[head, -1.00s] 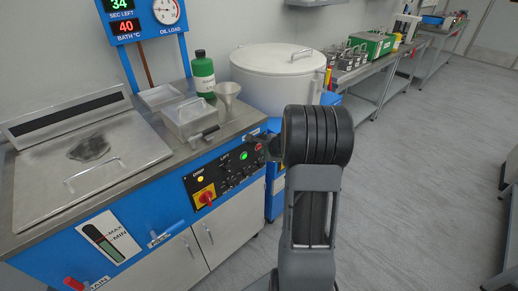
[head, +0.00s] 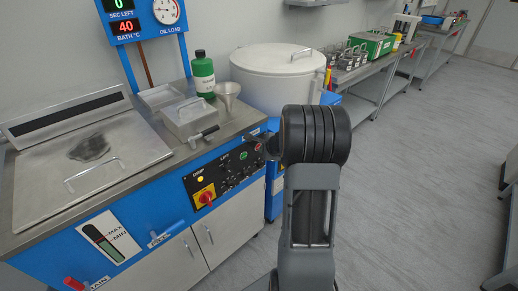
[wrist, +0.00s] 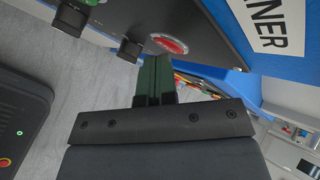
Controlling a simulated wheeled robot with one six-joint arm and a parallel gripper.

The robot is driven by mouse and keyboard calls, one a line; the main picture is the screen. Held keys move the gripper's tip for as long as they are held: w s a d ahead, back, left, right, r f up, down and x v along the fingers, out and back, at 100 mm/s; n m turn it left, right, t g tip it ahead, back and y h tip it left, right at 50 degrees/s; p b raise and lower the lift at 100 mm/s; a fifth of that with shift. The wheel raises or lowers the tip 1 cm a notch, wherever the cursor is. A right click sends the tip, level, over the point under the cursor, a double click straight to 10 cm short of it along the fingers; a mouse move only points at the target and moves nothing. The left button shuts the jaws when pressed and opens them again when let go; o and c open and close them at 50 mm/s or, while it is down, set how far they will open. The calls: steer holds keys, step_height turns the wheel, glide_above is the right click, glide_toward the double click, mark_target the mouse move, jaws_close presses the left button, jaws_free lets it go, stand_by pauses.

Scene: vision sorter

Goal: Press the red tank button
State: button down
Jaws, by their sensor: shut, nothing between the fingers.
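The red button (wrist: 170,43) sits in a pale ring on the dark control panel in the wrist view, just beyond my fingertips. In the head view the red button (head: 258,147) is a small spot at the panel's right end, beside my gripper (head: 266,142). My gripper also shows in the wrist view (wrist: 160,66), with its two dark green fingers shut together and empty. The tips are at or very near the button; I cannot tell whether they touch it. The blue tank cabinet (head: 160,215) carries the panel.
The panel also has a red rotary switch (head: 205,198) on yellow, a yellow lamp (head: 200,179), a green button (head: 243,155) and black knobs. A white drum (head: 275,75) stands behind my arm.

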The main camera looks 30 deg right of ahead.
steer(key=shift+s, duration=0.1)
steer(key=shift+s+d+b, duration=0.15)
steer(key=shift+s+b, duration=0.25)
steer(key=shift+s, duration=0.3)
steer(key=shift+s+d+b, duration=0.25)
steer(key=shift+s+b, duration=0.15)
steer(key=shift+s, duration=0.85)
steer(key=shift+s+d+b, duration=0.2)
steer(key=shift+s+b, duration=0.2)
steer(key=shift+s, duration=0.85)
